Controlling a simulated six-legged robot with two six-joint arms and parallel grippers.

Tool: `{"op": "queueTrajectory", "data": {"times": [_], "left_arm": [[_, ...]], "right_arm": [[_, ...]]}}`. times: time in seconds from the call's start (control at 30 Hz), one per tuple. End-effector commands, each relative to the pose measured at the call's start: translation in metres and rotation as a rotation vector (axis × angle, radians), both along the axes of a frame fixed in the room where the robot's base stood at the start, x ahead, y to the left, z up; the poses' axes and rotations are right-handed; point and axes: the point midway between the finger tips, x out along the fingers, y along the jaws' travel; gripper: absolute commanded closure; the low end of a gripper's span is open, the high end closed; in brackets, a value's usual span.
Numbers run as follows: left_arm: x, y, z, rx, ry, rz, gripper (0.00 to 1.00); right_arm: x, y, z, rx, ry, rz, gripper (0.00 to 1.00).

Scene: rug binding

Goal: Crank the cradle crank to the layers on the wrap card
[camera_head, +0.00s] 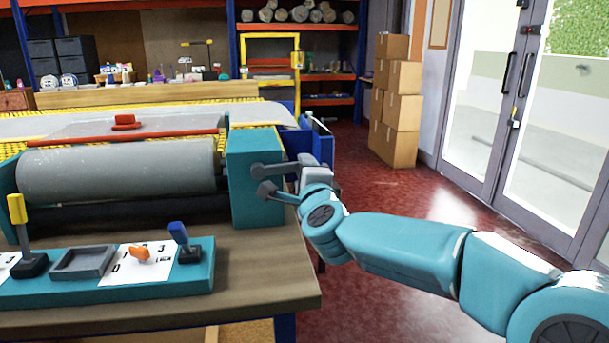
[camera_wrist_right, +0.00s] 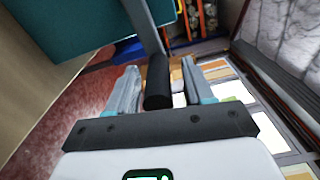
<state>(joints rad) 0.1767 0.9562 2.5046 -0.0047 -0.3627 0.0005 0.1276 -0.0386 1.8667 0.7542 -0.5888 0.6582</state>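The teal cradle (camera_head: 256,170) holds a large grey roll (camera_head: 115,172) on the bench. The grey cradle crank (camera_head: 275,169) juts from its right end. In the right wrist view the crank's black handle (camera_wrist_right: 158,84) stands between the two fingers of my right gripper (camera_wrist_right: 160,66). The fingers look apart, with a narrow gap on each side of the handle. In the head view this gripper (camera_head: 304,168) is small and partly covered by its own wrist. A white printed card (camera_head: 157,248) lies on the teal tray; its print is too small to read. My left gripper is out of view.
The teal tray (camera_head: 120,290) at the front left carries a yellow-handled lever (camera_head: 18,215), a blue-handled lever (camera_head: 180,238), a grey dish (camera_head: 84,262) and an orange piece (camera_head: 140,253). Cardboard boxes (camera_head: 403,100) stand behind. Red floor right of the bench is open.

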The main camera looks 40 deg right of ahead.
Motion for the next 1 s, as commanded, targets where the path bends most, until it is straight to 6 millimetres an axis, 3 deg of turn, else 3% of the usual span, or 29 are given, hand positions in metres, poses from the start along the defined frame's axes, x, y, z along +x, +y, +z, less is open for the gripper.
{"op": "queueTrajectory", "data": {"times": [0.23,0.7,1.0], "left_arm": [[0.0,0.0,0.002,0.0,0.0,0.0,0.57],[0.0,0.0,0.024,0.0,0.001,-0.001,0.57],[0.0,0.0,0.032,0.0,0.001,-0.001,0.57]], "right_arm": [[-0.011,0.008,0.002,-0.001,-0.001,0.003,0.48],[-0.11,0.069,0.004,-0.001,-0.003,0.005,0.48],[-0.138,0.085,0.001,0.0,0.0,0.001,0.48]]}}
